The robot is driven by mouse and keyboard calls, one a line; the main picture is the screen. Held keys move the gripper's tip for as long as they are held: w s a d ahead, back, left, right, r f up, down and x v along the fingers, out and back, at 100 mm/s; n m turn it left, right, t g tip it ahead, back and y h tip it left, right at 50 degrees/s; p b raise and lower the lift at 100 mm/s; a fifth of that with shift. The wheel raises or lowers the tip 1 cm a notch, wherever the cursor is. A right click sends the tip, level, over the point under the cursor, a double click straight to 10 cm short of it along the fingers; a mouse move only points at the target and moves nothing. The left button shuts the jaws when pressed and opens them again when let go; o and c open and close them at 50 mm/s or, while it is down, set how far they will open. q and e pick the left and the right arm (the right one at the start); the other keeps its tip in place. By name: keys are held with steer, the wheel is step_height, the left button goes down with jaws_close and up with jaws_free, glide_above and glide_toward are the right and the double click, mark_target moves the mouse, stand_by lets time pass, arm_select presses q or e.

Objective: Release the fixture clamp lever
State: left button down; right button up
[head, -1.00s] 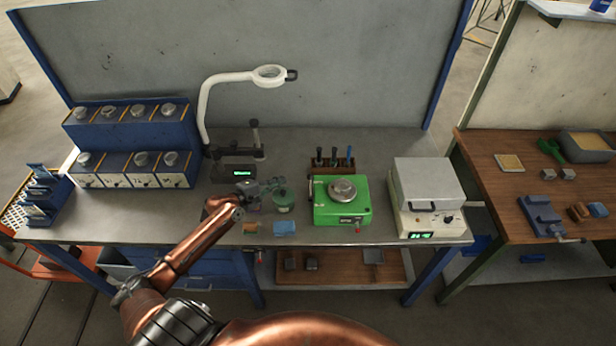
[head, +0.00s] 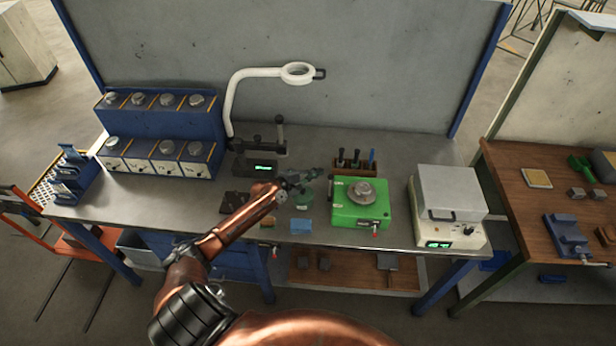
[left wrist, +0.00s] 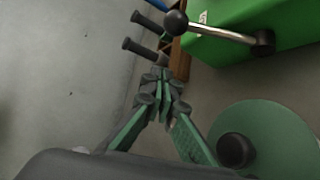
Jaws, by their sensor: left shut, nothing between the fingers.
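A silver lever (left wrist: 222,31) with a black ball knob (left wrist: 176,22) lies against the side of a green box in the left wrist view. The green box (head: 345,212) stands on the steel bench, with a round metal piece (head: 362,193) on top. My left gripper (head: 318,173) is just left of the box in the head view. In the left wrist view its fingertips (left wrist: 165,82) are closed together and empty, apart from the lever and below its ball knob. The lever is too small to make out in the head view. My right gripper is not in view.
A green lidded jar (left wrist: 270,145) is close beside the left gripper. A rack of dark-handled tools (head: 352,166) stands behind the box. A magnifier lamp (head: 232,100) rises at the back left. A white oven-like unit (head: 450,200) stands to the right.

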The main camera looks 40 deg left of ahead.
mark_target(330, 188)
arm_select(q)
steer(key=d+p, duration=0.2)
steer(key=s+d+r+p, duration=0.1)
steer(key=shift+d+r+p, duration=0.1)
steer(key=shift+d+p, duration=0.2)
steer(key=shift+s, duration=0.1)
